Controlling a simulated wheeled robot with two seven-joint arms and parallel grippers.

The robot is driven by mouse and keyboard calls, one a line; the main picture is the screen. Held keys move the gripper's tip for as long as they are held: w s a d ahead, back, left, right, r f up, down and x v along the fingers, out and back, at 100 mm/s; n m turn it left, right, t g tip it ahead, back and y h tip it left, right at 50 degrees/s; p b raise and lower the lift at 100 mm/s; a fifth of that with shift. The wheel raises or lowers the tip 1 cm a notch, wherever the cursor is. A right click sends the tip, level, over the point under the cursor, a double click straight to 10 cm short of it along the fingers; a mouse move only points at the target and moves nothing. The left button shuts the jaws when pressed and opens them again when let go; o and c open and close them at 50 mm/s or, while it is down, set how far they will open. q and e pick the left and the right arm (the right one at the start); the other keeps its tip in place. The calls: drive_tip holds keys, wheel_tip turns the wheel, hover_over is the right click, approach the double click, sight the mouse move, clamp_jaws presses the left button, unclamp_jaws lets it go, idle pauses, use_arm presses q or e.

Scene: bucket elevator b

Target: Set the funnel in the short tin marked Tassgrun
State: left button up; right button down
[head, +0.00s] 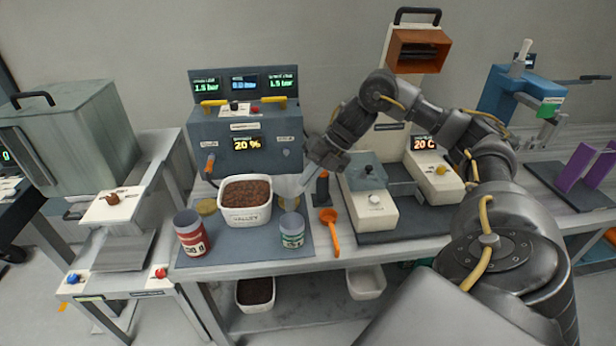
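A taller tin with a red label (193,238) stands at the mat's left. I cannot tell whether the funnel touches the tin. My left gripper is out of view.
A white tub of brown granules (246,214) stands between the tins. An orange scoop-like tool (331,228) lies right of the green-labelled tin. A grey machine with displays (240,142) stands behind, and a white scale-like device (371,208) to the right. The mat's front strip is clear.

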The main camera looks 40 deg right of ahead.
drive_tip(key=shift+s+r, duration=0.1)
drive_tip(key=shift+r, duration=0.15)
wheel_tip(320, 180, down, 12)
drive_tip(key=b, duration=0.7)
drive_tip(key=shift+r, duration=0.2)
drive_tip(key=c, duration=2.1)
unclamp_jaws()
drive_tip(key=shift+c, duration=0.2)
drive_tip(key=o, duration=0.5)
drive_tip(key=shift+o, duration=0.2)
